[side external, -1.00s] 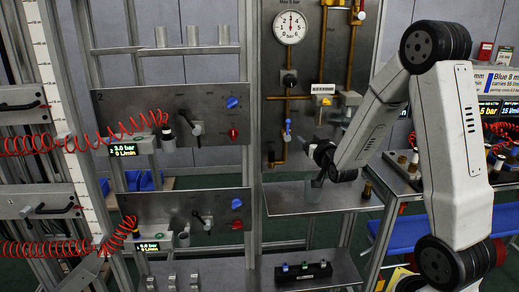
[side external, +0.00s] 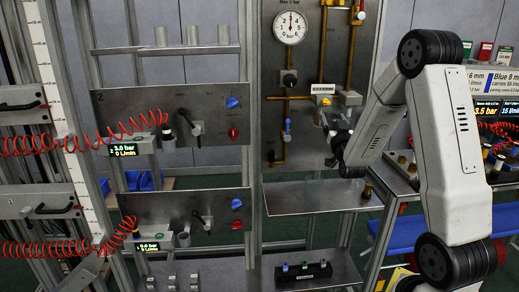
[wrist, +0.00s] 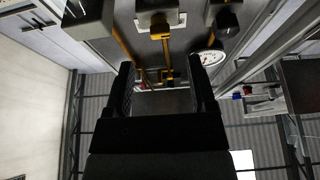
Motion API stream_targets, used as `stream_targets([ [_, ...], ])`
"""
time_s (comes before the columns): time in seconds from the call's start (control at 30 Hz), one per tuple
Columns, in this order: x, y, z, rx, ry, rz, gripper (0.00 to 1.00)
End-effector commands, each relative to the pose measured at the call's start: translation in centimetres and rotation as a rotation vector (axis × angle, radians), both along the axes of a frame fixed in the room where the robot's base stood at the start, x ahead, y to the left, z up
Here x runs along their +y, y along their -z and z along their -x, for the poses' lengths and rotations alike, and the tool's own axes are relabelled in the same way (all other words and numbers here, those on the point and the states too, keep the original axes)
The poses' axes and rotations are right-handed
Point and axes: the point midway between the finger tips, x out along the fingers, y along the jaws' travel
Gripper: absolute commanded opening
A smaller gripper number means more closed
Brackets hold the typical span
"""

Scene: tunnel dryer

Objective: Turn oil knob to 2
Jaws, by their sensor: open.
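A grey panel carries a round gauge (side external: 290,27), a black knob (side external: 289,79) below it and a grey fitting (side external: 349,98) at the right. No oil marking is readable, so I cannot tell which part is the oil knob. My gripper (side external: 328,121) is in front of the panel's right part, below the grey fitting. In the wrist view my gripper (wrist: 160,68) has two dark fingers spread apart with nothing between them. The gauge (wrist: 209,57), the black knob (wrist: 227,21) and a yellow fitting (wrist: 161,26) show beyond the fingers.
Brass pipes (side external: 324,50) run over the panel, with a blue-handled valve (side external: 287,127) left of my gripper. The left panel (side external: 125,104) holds levers, blue and red knobs and red coiled hoses. A bench with displays (side external: 486,108) stands at the right.

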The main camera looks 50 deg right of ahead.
Motion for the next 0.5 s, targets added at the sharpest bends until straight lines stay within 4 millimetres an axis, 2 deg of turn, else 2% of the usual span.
stream_targets([
  [0.5, -3.6, -2.1, -3.5, 0.000, 0.001, 0.000, 0.72],
])
